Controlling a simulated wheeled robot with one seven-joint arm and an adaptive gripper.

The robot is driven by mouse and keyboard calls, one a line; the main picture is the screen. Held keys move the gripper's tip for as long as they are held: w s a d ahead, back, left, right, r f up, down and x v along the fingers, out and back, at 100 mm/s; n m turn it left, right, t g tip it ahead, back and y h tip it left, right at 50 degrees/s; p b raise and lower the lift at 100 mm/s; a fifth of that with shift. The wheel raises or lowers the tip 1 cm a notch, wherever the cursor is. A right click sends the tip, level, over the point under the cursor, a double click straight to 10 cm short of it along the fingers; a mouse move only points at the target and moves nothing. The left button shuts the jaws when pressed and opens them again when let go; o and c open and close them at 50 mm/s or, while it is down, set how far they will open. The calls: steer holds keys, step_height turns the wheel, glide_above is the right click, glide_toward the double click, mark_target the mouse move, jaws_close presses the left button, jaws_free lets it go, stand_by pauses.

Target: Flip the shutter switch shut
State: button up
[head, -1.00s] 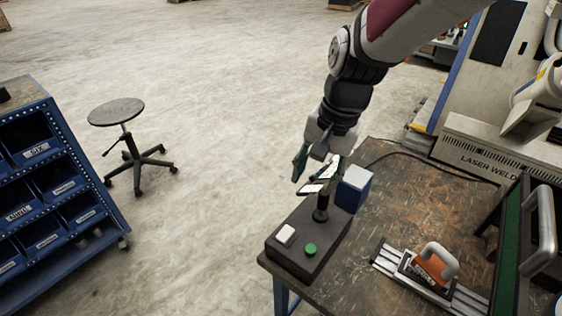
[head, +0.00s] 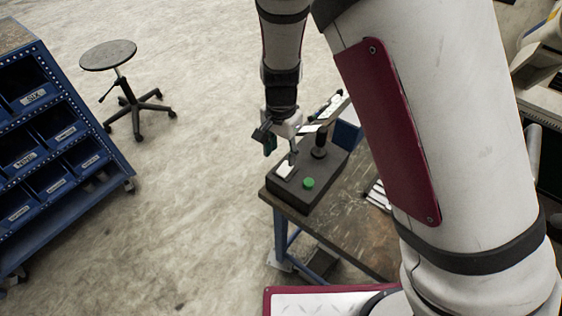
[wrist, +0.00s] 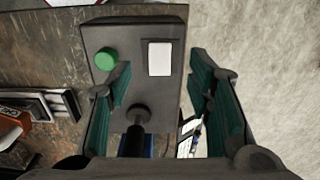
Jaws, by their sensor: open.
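The dark control box (head: 325,187) sits at the near left corner of the workbench. It carries a white rocker switch (head: 285,169), a green round button (head: 308,183) and a black joystick (head: 319,144). In the wrist view the white switch (wrist: 159,59) is a pale rectangle in a dark frame, and the green button (wrist: 106,59) lies to its left. I cannot tell which way the switch is tipped. My gripper (head: 280,150) is at the switch end of the box. In the wrist view its green-padded fingers (wrist: 165,95) are wide apart and empty, with the switch ahead between them.
A blue box (head: 346,134) stands behind the joystick. My own arm covers much of the bench's right side. A blue bin rack (head: 60,160) and a stool (head: 108,55) stand on the open floor at left. An orange-handled tool (wrist: 14,129) lies on the bench.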

mark_target(281, 173)
step_height(281, 173, down, 8)
steer(key=shift+r, duration=0.2)
